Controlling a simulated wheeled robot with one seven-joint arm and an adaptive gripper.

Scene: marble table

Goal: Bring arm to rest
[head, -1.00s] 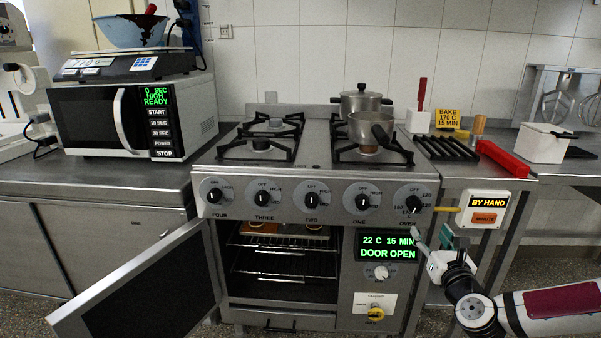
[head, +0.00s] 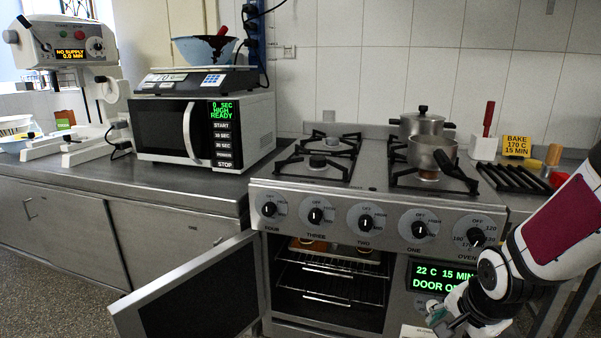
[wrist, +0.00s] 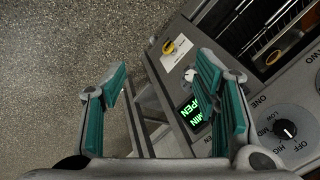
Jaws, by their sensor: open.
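My gripper (wrist: 163,98) is open and empty in the wrist view, its two green-padded fingers apart over the floor and the oven's front panel. In the head view my gripper (head: 446,318) is at the lower right, in front of the oven panel, with my arm bent above it. The oven (head: 330,312) has its door (head: 195,295) swung open to the left. Its display (head: 443,277) is partly covered by my arm and shows 22 C, 15 MIN and DOOR OPEN.
Two pots (head: 432,152) stand on the stove's right burners. A microwave (head: 165,128) with a scale (head: 190,82) and bowl on top stands left of the stove. A mixer (head: 62,50) is at the far left. The open door takes up floor room in front.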

